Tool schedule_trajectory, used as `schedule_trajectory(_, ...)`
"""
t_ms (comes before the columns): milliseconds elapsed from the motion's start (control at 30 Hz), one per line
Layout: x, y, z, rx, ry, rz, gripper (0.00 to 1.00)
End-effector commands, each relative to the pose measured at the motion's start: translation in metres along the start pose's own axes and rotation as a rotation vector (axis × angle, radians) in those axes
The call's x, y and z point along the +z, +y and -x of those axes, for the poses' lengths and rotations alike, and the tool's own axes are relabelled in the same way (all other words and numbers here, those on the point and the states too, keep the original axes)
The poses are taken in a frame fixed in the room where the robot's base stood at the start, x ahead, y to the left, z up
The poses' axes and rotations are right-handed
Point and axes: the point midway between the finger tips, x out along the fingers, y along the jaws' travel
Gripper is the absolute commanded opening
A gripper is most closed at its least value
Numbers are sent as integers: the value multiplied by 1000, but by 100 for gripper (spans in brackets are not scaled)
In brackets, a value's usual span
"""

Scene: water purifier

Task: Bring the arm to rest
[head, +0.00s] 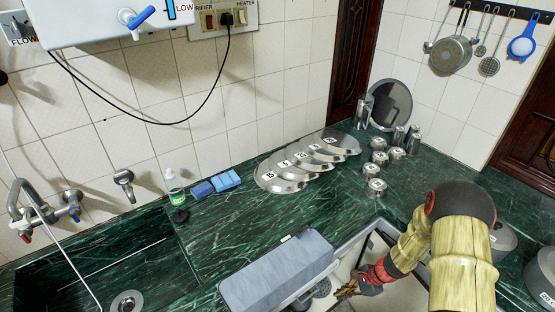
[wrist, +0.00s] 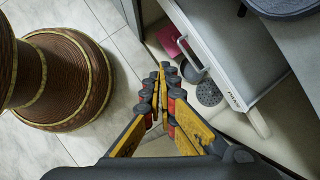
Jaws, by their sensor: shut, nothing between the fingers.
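My gripper (head: 347,291) is low in the head view, beside the open drawer area under the green counter. In the wrist view my gripper (wrist: 163,72) has its yellow and black fingers closed together with nothing between them. It hangs in the air over the floor, just left of the open white drawer (wrist: 240,84). My arm (head: 462,250) reaches down from the right in the head view and hides part of the counter behind it.
The water purifier (head: 115,15) hangs on the tiled wall. Steel lids (head: 280,183) and canisters (head: 375,187) stand on the counter (head: 235,220). A brown woven stool (wrist: 75,80) stands left of my gripper.

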Motion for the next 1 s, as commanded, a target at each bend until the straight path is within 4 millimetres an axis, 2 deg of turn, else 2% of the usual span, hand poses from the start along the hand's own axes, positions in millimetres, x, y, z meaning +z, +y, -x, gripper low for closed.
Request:
schedule_trajectory(33,17,-1,23,14,3,90,0)
schedule_trajectory(200,72,13,93,89,19,405,0)
schedule_trajectory(400,123,40,168,174,80,727,0)
schedule_trajectory(700,180,89,263,275,242,1111,0)
schedule_trajectory(1000,222,130,337,286,482,1373,0)
